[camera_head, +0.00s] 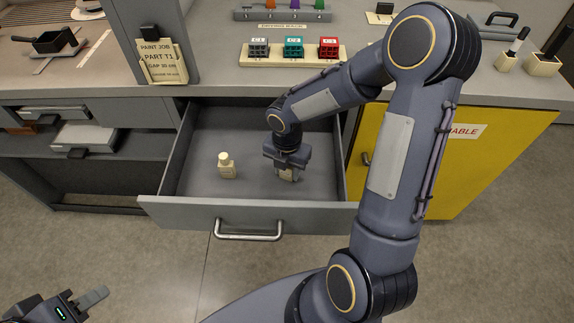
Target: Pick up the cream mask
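A small cream block-like piece (286,175) is in the open grey drawer (250,215), mostly hidden under my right gripper (287,173). The gripper points down into the drawer with its fingers at this piece; whether they are closed on it is too small to tell. A second cream piece (227,167), with a narrow top and wider base, stands to the left in the same drawer, apart from the gripper. I cannot tell which cream piece is the mask. My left gripper (90,301) is at the bottom left corner, far from the drawer and partly cut off.
The drawer walls surround my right gripper. A yellow cabinet door (470,160) is at the right.

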